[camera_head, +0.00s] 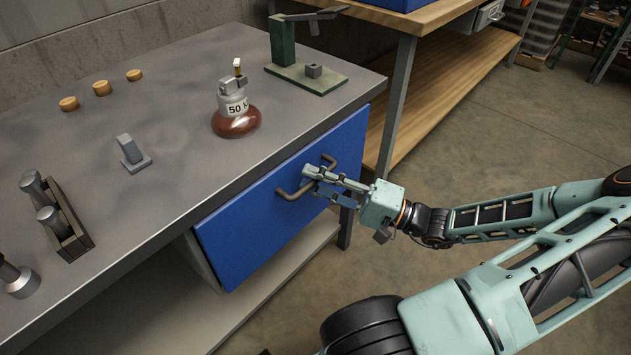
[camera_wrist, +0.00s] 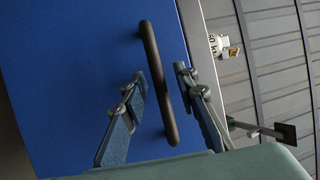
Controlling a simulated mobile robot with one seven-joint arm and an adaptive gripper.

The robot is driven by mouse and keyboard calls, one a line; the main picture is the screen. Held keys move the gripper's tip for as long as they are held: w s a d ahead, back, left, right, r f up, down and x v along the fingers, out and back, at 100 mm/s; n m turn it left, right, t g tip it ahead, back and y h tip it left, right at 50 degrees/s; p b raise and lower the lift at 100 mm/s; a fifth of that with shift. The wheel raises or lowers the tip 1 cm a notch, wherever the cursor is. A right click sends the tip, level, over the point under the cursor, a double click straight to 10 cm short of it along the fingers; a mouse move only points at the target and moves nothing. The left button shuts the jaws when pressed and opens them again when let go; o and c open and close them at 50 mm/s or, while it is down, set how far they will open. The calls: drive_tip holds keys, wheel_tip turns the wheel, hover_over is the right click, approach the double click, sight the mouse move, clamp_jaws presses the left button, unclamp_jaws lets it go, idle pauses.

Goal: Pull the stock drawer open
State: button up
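The stock drawer has a blue front (camera_head: 270,215) under the grey worktop and looks shut. Its dark bar handle (camera_head: 284,194) stands out from the front; in the wrist view the handle (camera_wrist: 157,75) runs almost upright between my fingers. My gripper (camera_head: 315,182) is at the handle, fingers pointing toward the drawer front. In the wrist view my gripper (camera_wrist: 158,95) is open, one finger on each side of the handle, with gaps visible to both. Whether either fingertip touches the drawer front, I cannot tell.
On the grey worktop (camera_head: 180,80) stand a 50 k weight on a red-brown disc (camera_head: 236,123), a green stand (camera_head: 285,50), a grey block (camera_head: 132,152), a rack with metal cylinders (camera_head: 68,225) and wooden discs (camera_head: 102,88). A wooden bench (camera_head: 420,20) stands behind. Floor in front is clear.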

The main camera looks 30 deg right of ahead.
clamp_jaws()
drive_tip(key=shift+s, duration=0.1)
idle(0.4)
